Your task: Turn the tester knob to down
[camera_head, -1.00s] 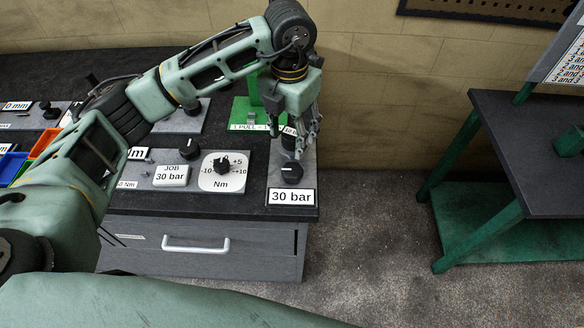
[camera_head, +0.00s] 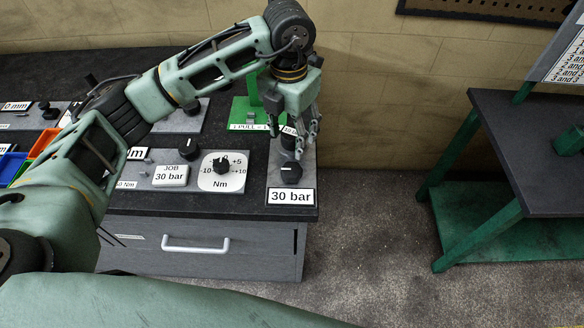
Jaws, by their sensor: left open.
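My left gripper (camera_head: 304,148) reaches down over the right end of the workbench with its fingers spread and nothing between them. Below it is a grey plate (camera_head: 306,177) with a "30 bar" label (camera_head: 290,197) at its front. A black knob (camera_head: 291,172) with a light pointer mark stands on this plate, just in front of and below the fingertips, apparently apart from them. Another dark round part behind the fingers is partly hidden. I cannot read for sure which knob is named as the tester's. My right gripper is not in view.
To the left are an Nm dial (camera_head: 210,183) with a black knob, a "JOB 30 bar" block (camera_head: 170,176) and another black knob (camera_head: 188,149). A green stand (camera_head: 243,112) is behind. A drawer handle (camera_head: 195,245) is below. A green-legged table (camera_head: 530,150) stands right, across open floor.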

